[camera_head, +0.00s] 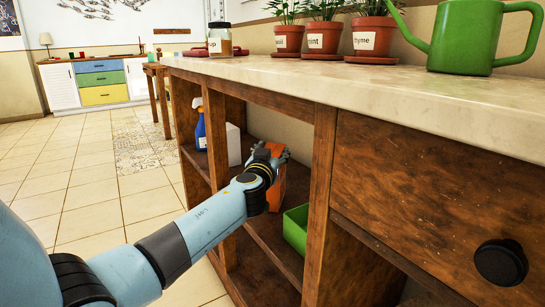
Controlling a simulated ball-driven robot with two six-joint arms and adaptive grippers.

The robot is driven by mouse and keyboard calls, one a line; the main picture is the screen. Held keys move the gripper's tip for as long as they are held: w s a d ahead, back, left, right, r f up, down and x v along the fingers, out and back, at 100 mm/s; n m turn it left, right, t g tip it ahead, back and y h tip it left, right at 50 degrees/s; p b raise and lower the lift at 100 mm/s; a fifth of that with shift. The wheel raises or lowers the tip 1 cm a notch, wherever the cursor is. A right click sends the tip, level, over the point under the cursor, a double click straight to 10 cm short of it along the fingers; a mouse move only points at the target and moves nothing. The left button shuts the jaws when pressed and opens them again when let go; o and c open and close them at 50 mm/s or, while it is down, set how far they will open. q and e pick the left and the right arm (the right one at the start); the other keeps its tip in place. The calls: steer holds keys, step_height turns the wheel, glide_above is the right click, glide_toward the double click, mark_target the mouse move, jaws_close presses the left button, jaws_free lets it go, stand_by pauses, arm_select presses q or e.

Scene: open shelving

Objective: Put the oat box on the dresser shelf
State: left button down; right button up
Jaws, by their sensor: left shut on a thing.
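My left arm comes in from the lower left and reaches into an open compartment of the wooden dresser. My left gripper (272,157) is shut on the orange oat box (276,189), which is inside the compartment at the dresser shelf (273,245). The gripper covers the upper part of the box. The box looks upright; I cannot tell whether its base touches the shelf. My right gripper does not show.
A green bin (296,228) stands right of the box. A white box (233,145) and a blue spray bottle (200,130) stand deeper left. A wooden upright (319,200) bounds the compartment on the right. The countertop (390,82) holds potted herbs, a jar and a green watering can (466,38).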

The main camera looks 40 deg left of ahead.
arm_select(q)
steer(key=c, duration=0.5)
jaws_free()
steer(key=shift+c, duration=0.2)
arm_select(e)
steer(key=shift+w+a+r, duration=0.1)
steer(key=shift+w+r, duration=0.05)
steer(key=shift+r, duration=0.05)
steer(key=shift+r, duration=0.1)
